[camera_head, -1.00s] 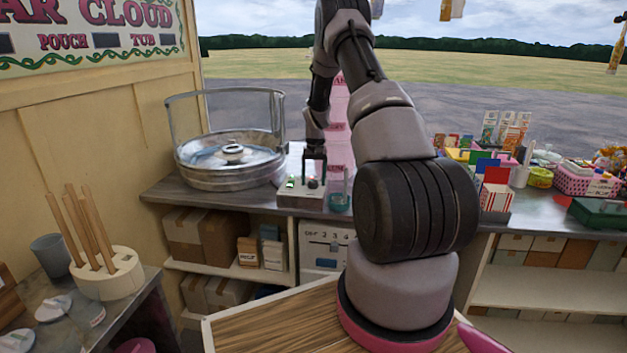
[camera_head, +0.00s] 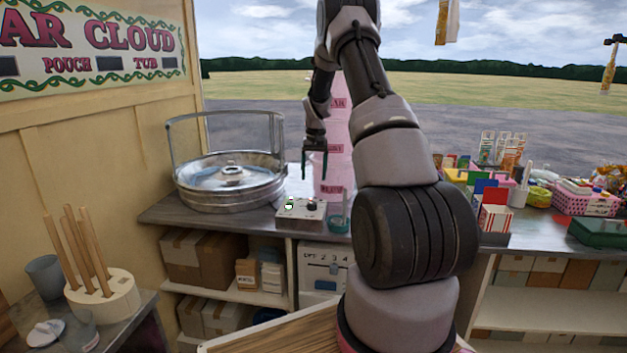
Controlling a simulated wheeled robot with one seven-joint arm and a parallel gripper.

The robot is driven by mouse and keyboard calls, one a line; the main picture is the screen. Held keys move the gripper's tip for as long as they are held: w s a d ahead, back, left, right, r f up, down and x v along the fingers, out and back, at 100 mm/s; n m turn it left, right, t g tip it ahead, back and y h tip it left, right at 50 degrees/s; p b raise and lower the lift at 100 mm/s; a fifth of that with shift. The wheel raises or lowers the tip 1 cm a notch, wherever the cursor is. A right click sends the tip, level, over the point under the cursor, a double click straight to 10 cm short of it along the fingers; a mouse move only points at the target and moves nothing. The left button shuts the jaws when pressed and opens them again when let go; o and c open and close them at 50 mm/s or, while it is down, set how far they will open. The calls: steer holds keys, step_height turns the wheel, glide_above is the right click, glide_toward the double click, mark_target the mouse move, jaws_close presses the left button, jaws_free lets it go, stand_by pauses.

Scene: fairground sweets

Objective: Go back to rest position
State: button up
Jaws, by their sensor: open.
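My gripper (camera_head: 314,165) hangs from my arm above the counter, fingers pointing down, open and empty. It is a little above a small grey control box (camera_head: 301,212) with a green light and a dark knob, and it does not touch the box. My arm covers the middle of the view.
A round metal candy floss machine (camera_head: 230,190) stands left of the control box. A teal cup (camera_head: 338,222) is close to its right. A stick holder (camera_head: 103,298) is at lower left. Boxes and sweets crowd the right counter (camera_head: 545,238). Open air surrounds my raised arm.

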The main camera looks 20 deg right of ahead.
stand_by(0.4)
steer(key=s+a+r+t, duration=0.1)
steer(key=s+a+r, duration=0.35)
steer(key=r, duration=0.35)
steer(key=s+a+r+t, duration=0.1)
steer(key=s+a+r, duration=0.2)
steer(key=s+r, duration=0.35)
steer(key=s+a+r+t, duration=0.2)
steer(key=s+a+r, duration=0.2)
steer(key=r, duration=0.6)
steer(key=s+a+r+t, duration=0.1)
steer(key=s+a, duration=0.1)
steer(key=s, duration=0.5)
steer(key=s+a+r+t+y, duration=0.1)
steer(key=s+a, duration=0.2)
steer(key=s, duration=0.5)
steer(key=s+a+r+t, duration=0.1)
steer(key=s+a+r, duration=0.1)
steer(key=s, duration=0.5)
steer(key=shift+s+a, duration=0.35)
